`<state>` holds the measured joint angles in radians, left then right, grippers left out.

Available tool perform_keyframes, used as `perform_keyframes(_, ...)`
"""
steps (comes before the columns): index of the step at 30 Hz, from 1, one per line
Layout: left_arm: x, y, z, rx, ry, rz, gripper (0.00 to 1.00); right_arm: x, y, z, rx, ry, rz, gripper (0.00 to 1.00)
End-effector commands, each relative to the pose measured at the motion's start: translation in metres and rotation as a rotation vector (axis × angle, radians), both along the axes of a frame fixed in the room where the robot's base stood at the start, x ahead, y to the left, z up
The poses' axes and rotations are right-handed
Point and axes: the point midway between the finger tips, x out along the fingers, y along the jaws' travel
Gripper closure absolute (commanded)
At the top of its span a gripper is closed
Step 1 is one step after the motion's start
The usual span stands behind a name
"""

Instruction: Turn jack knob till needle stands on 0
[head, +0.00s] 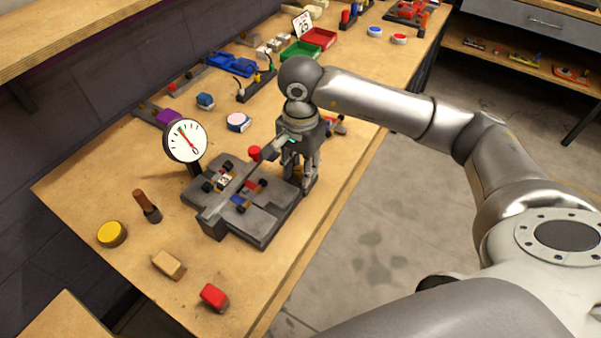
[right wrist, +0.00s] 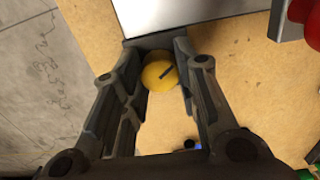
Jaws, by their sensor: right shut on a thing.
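The yellow jack knob (right wrist: 158,75) with a dark mark line sits between the fingers of my right gripper (right wrist: 158,56) in the right wrist view. In the head view my right gripper (head: 301,178) points down at the right end of the grey track fixture (head: 268,226), and its fingers mostly hide the knob. The gripper is shut on the knob. The round white dial (head: 185,141) stands behind the fixture's left side. Its needle looks red and slants across the face; a green mark shows near the top. The dial's figures are too small to read.
A red-topped post (head: 254,153) stands close left of my right gripper. A yellow disc (head: 111,234), a brown-handled tool (head: 147,206), a tan block (head: 169,265) and a red block (head: 214,297) lie at the front left. Green (head: 300,51) and red (head: 318,39) trays are farther back.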

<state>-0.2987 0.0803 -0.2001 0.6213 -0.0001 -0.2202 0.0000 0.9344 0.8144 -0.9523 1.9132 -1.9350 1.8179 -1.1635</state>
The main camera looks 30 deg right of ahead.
Motion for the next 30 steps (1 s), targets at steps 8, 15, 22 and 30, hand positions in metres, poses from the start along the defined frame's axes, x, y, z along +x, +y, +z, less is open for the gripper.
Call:
perform_keyframes(8,0.0004,0.0,-0.0133,0.0,-0.001,0.0,0.6,0.0003,0.0001,0.0,0.0,-0.001,0.092,0.95)
perform_keyframes(15,0.0002,0.0001,-0.0124,0.0,-0.001,0.0,0.6,0.0,0.0001,0.0005,0.001,-0.001,0.091,0.95)
perform_keyframes(22,-0.0001,0.0,-0.0126,0.0,0.0,0.0,0.6,0.0001,0.0,0.0003,0.0,0.0,0.09,0.5)
perform_keyframes(30,-0.0048,0.002,-0.0129,0.002,0.007,0.001,0.6,0.0002,0.0001,0.0016,0.0,-0.001,0.09,0.5)
